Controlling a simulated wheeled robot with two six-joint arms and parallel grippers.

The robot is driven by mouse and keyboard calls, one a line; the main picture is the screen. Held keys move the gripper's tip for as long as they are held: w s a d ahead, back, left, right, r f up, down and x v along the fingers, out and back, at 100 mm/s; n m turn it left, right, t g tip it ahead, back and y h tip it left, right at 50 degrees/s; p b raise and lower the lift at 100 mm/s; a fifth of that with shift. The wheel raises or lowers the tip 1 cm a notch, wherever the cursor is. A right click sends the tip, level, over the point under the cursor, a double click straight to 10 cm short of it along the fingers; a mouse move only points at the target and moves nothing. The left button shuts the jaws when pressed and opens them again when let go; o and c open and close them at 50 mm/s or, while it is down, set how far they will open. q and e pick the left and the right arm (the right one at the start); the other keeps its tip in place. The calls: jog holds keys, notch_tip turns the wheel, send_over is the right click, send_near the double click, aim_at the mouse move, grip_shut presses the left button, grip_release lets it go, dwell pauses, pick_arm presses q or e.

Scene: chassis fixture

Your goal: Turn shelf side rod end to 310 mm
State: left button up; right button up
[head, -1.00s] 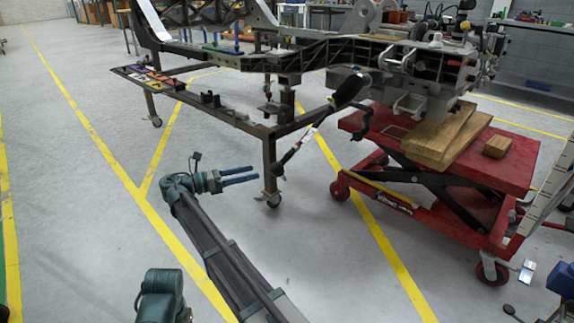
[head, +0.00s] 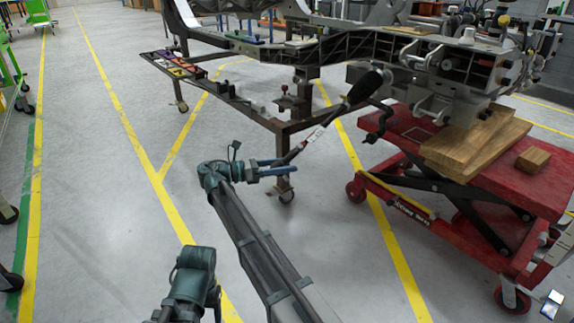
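The rod (head: 318,132) slants down to the left from a black bellows boot (head: 364,88) on the chassis side. It has a dark, thin lower end with a pale band above it. My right gripper (head: 287,166) reaches in from the left with two blue fingers, level with the rod's lower end. The fingers look parted, and the rod's lower tip overlaps them in the picture. I cannot tell whether they touch the rod or only line up with it. Of my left arm, only a teal joint (head: 193,278) shows at the bottom; its gripper is not visible.
A dark steel fixture frame (head: 240,105) with a caster leg (head: 285,187) stands right behind the gripper. A red lift table (head: 545,192) with wooden blocks (head: 470,150) stands to the right. The floor at the left is open, marked with yellow lines.

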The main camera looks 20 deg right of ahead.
grip_shut()
jog(key=shift+s+m+t+y+p, duration=0.1)
jog(key=shift+m+t+y+p, duration=0.4)
jog(key=shift+t+p, duration=0.5)
jog(key=shift+m+t+y+p, duration=0.3)
jog(key=shift+m+t, duration=0.1)
jog(key=shift+t, duration=0.4)
jog(key=shift+f+m+t+y, duration=0.2)
jog(key=shift+m+t+y, duration=0.15)
jog(key=shift+t, duration=0.45)
jog(key=shift+w, duration=0.2)
jog(key=shift+o, duration=0.5)
grip_release()
